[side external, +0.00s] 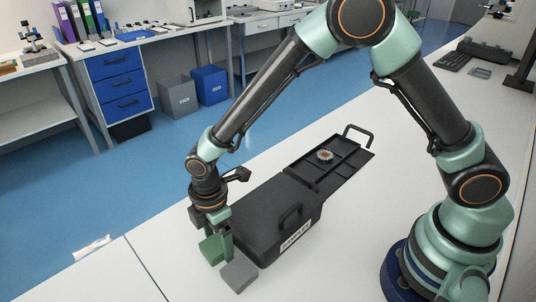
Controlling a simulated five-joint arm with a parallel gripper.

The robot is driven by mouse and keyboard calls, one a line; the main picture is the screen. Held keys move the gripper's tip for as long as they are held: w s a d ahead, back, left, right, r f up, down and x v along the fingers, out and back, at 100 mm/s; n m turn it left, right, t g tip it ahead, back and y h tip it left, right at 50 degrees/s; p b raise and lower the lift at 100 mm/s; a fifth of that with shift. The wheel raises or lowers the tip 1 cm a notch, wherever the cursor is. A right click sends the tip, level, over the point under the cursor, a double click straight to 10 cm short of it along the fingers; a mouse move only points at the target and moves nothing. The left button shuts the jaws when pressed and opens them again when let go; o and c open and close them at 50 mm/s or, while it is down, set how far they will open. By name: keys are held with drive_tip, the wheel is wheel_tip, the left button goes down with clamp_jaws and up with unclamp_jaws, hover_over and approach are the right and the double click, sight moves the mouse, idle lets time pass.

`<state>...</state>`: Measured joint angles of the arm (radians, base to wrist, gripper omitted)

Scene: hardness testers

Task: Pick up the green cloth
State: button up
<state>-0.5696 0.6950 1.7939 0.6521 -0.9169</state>
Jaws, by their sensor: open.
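A small green block-like piece (210,249), which I take for the folded green cloth, is on the white table at the left end of a black case. My gripper (216,240) is open and points down right at it. One greenish finger passes in front of the green piece's right side; the other finger is partly hidden, so I cannot tell whether either touches it. A grey block-like piece (239,273) lies just in front and to the right, close to that finger.
The black case (262,225) with a raised handle and a white label stands right beside my gripper. A black compartment tray (340,168) behind it holds a small round toothed part (324,155).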

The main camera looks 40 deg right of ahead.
sight(218, 242)
drive_tip(key=shift+c, duration=0.3)
drive_tip(key=c, duration=1)
drive_tip(key=shift+r, duration=0.15)
drive_tip(key=shift+c, duration=0.2)
wheel_tip(218, 242, up, 20)
